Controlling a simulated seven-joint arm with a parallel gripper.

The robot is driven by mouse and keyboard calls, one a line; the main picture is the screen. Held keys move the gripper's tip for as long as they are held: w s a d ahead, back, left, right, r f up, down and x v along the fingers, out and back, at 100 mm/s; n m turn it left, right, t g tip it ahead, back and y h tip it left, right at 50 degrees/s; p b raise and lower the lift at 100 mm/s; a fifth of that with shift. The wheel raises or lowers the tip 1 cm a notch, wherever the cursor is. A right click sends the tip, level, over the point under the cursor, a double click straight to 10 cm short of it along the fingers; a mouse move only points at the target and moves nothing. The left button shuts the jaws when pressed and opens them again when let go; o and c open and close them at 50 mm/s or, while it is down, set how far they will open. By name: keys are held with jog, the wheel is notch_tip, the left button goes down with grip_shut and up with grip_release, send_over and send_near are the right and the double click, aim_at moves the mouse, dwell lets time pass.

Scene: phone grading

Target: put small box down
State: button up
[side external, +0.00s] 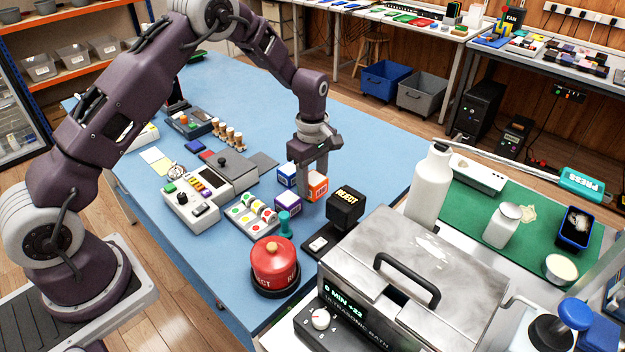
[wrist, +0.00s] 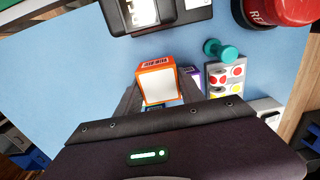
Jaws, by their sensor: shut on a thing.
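A small orange and white box (side external: 317,187) sits between the fingers of my gripper (side external: 313,178), which is shut on it, low over the blue table. In the wrist view the orange box (wrist: 157,84) shows its pale top between the fingertips (wrist: 156,92). I cannot tell whether its underside touches the table. A blue and white box (side external: 287,175) stands just left of my gripper. A purple and white box (side external: 307,204) stands close by, partly hidden by a finger.
The blue table (side external: 350,150) is clear behind my gripper.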

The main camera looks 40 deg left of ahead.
jog(key=shift+a, duration=0.1)
notch_tip(320, 180, up, 4)
send_over(267, 194)
jog(key=d, duration=0.1)
jog(key=f, duration=1)
jog(key=shift+a, duration=0.4)
jog(key=shift+f, duration=0.15)
jog(key=o, duration=1.1)
